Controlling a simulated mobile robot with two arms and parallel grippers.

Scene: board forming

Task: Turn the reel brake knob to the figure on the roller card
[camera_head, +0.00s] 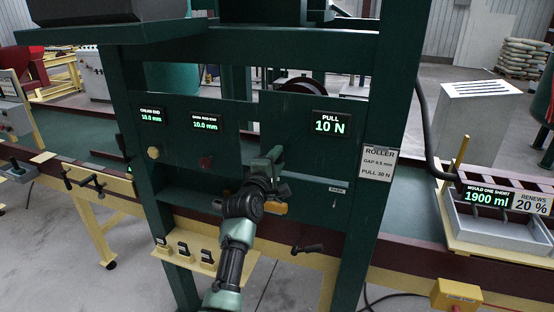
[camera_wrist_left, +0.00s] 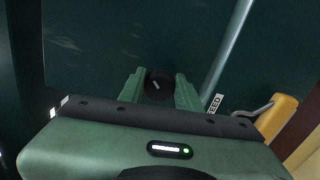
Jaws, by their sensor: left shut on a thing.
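The roller card (camera_head: 379,164) is on the frame's right post and reads "GAP 0.5 mm" and "PULL 30 N". The pull display (camera_head: 330,124) on the green panel reads 10 N. My left gripper (camera_head: 274,156) is at the panel, below and left of that display, and hides the knob in the head view. In the left wrist view a dark round knob (camera_wrist_left: 158,84) with a short pale mark sits between its fingers. The gripper is shut on it. The mark is tilted. My right gripper is not in view.
Two other displays, both 10.0 mm, stand left on the panel, with a yellow knob (camera_head: 153,153) and a red knob (camera_head: 206,162) below. A pale rod (camera_wrist_left: 230,50) and a yellow handle (camera_wrist_left: 277,117) lie right of the gripper. A tray (camera_head: 495,225) stands at right.

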